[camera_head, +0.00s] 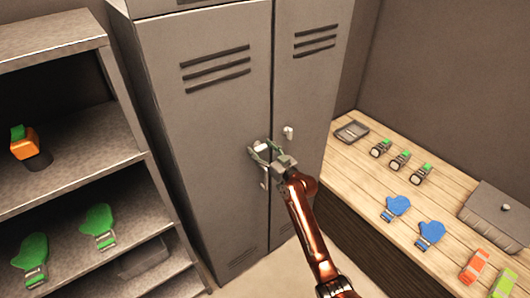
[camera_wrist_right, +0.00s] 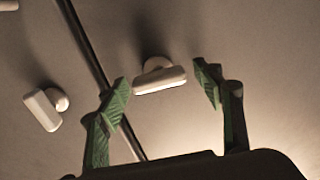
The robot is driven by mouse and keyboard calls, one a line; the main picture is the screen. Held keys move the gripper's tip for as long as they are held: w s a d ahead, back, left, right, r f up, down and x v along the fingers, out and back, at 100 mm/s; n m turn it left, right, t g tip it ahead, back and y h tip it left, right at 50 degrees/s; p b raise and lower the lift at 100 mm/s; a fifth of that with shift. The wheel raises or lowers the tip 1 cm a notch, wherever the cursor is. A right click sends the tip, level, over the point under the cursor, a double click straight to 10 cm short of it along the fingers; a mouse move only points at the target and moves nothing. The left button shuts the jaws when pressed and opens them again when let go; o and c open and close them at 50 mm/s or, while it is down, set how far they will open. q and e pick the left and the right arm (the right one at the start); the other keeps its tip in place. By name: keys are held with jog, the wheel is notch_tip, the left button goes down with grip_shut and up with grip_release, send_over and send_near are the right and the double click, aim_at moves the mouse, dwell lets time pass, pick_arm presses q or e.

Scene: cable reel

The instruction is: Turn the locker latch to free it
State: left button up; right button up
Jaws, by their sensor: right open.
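The grey locker (camera_head: 215,130) has two slotted doors with a seam between them. A pale, bar-shaped latch (camera_wrist_right: 160,79) shows on it in the wrist view. My right gripper (camera_head: 265,151) is at the locker front beside the seam. Its green-padded fingers (camera_wrist_right: 165,90) are open, one on each side of the latch, with a gap showing on both sides. In the head view the fingers partly cover the latch (camera_head: 262,147). My left gripper is out of view.
A second pale handle (camera_head: 288,132) is close to the right, and another small one (camera_head: 263,183) is below. Grey shelves (camera_head: 90,155) with green mitts stand left. A wooden bench (camera_head: 360,190) with watches, blue mitts, a tray and a grey box is right.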

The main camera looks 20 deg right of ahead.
jog(key=v, duration=1.1)
jog(key=shift+s, duration=0.4)
jog(key=shift+d, duration=0.1)
jog(key=s+d+f+m+g+h+b, duration=0.1)
jog(key=s+d+f+g, duration=0.1)
jog(key=f, duration=1)
jog(key=s+d+f+m+g+h+b, duration=0.1)
jog(key=s+d+f+h, duration=0.1)
jog(key=f, duration=1)
jog(key=s+d+f+m+g+h+b, duration=0.1)
jog(key=s+d+f+g, duration=0.1)
jog(key=f, duration=1)
jog(key=s+d+f+g+h+b, duration=0.1)
jog(key=s+f, duration=0.4)
jog(key=f, duration=0.3)
jog(key=s+d+f+g, duration=0.1)
jog(key=s+f, duration=0.3)
jog(key=f, duration=0.4)
jog(key=s+f+g+h+b, duration=0.1)
jog(key=s+f+g+b, duration=0.15)
jog(key=s+f, duration=1.25)
jog(key=s+f+g+b, duration=0.1)
jog(key=s+f+g, duration=0.3)
jog(key=s+f, duration=1.1)
jog(key=s+a+f+g, duration=0.1)
jog(key=s+g, duration=0.1)
jog(key=s, duration=1.9)
jog(key=shift+n+b, duration=0.3)
